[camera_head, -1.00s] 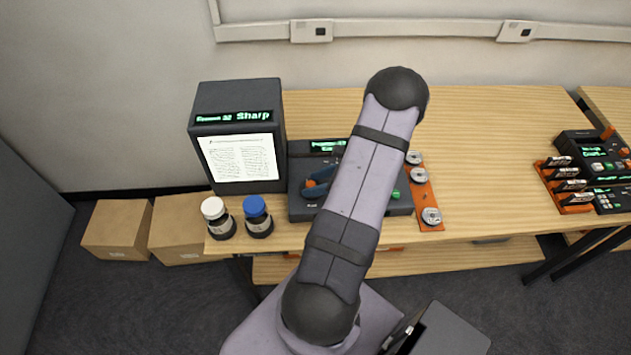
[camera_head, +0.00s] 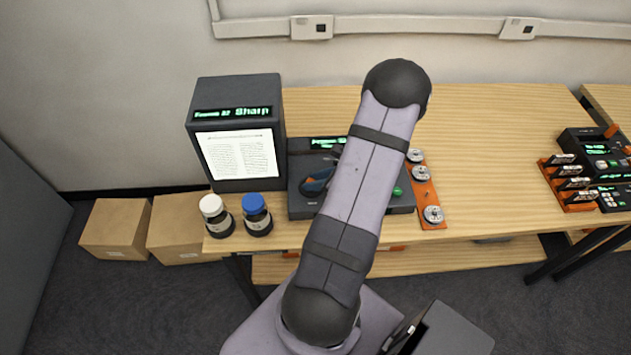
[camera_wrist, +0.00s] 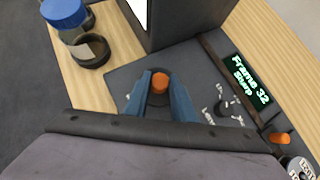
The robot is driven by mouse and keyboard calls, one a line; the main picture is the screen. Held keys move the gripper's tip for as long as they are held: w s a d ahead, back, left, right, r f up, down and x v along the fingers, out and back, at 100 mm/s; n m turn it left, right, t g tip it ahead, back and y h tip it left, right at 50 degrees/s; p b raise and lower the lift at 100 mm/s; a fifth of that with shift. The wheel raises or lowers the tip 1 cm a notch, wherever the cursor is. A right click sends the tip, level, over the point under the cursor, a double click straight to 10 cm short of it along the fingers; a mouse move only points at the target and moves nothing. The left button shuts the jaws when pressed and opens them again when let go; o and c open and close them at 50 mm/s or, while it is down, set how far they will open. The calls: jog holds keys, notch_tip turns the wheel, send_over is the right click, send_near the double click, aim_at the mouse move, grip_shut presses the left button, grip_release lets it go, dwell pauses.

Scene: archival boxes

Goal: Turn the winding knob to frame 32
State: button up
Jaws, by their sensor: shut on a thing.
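The winding knob (camera_wrist: 160,82), dark with an orange top, sits on the dark reader base (camera_head: 300,205). My gripper (camera_wrist: 161,93) has its blue fingers on either side of the knob and is shut on it. In the head view, my gripper (camera_head: 317,184) shows beside my arm, which hides part of the base. The base's small green display (camera_wrist: 245,79) reads "Frame 32 Sharp" in the wrist view. The reader screen (camera_head: 238,153) shows a page of text, with a green line above it ending in "Sharp".
A white-capped bottle (camera_head: 217,216) and a blue-capped bottle (camera_head: 257,215) stand left of the base near the table's front edge. An orange strip with metal reels (camera_head: 426,196) lies right of it. Other devices (camera_head: 598,165) stand far right. The table between is clear.

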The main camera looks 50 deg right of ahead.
jog(key=o, duration=1.1)
jog(key=shift+c, duration=0.2)
jog(key=shift+s+r, duration=0.1)
jog(key=shift+r, duration=0.05)
jog(key=shift+b+v, duration=0.75)
jog(key=shift+v, duration=2.8)
